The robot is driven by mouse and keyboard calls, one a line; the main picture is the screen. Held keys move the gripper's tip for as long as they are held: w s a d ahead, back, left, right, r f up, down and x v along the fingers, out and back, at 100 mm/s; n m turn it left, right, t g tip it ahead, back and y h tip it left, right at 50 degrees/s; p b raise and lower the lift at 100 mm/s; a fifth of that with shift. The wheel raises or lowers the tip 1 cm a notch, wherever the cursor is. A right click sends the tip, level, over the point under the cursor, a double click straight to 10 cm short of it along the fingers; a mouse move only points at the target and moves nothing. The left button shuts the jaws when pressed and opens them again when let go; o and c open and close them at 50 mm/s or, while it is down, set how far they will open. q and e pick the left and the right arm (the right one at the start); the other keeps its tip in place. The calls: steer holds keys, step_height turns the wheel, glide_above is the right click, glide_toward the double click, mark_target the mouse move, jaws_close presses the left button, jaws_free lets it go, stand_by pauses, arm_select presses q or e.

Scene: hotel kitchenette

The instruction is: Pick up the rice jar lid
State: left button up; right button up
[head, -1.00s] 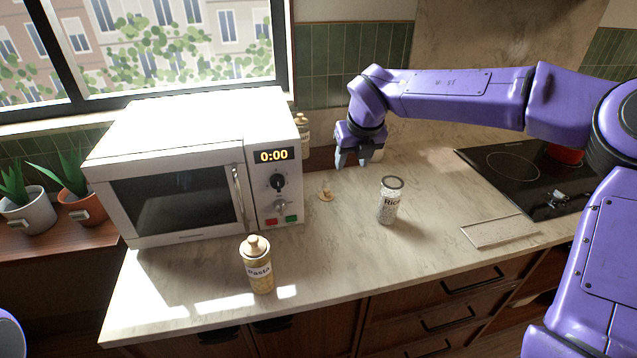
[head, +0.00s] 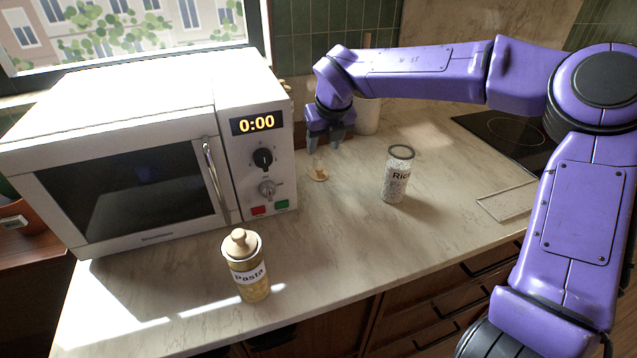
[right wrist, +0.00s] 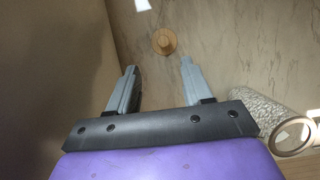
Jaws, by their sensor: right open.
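The rice jar lid (head: 319,174) is a small wooden disc with a knob. It lies on the counter between the microwave and the rice jar. In the right wrist view the lid (right wrist: 164,41) shows beyond the fingertips, roughly centred between them. My right gripper (head: 325,147) is open and empty, above and just behind the lid in the head view. The rice jar (head: 397,176) stands upright and open-topped to the right of the lid; it also shows at the lower right of the right wrist view (right wrist: 262,114). My left gripper is not in view.
A white microwave (head: 130,160) stands left of the lid. A pasta jar (head: 246,270) with its lid on stands near the counter's front edge. A pale container (head: 367,116) is behind my right gripper. A black cooktop (head: 505,135) is at the right. Counter around the lid is clear.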

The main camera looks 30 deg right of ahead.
mark_target(319, 168)
steer(key=p+x, duration=0.1)
steer(key=x, duration=0.6)
steer(key=p+x, duration=0.1)
steer(key=x, duration=0.2)
steer(key=shift+w+d+f+p, duration=0.1)
steer(key=shift+d+f+p, duration=0.15)
steer(key=shift+d+p, duration=0.1)
jaws_close()
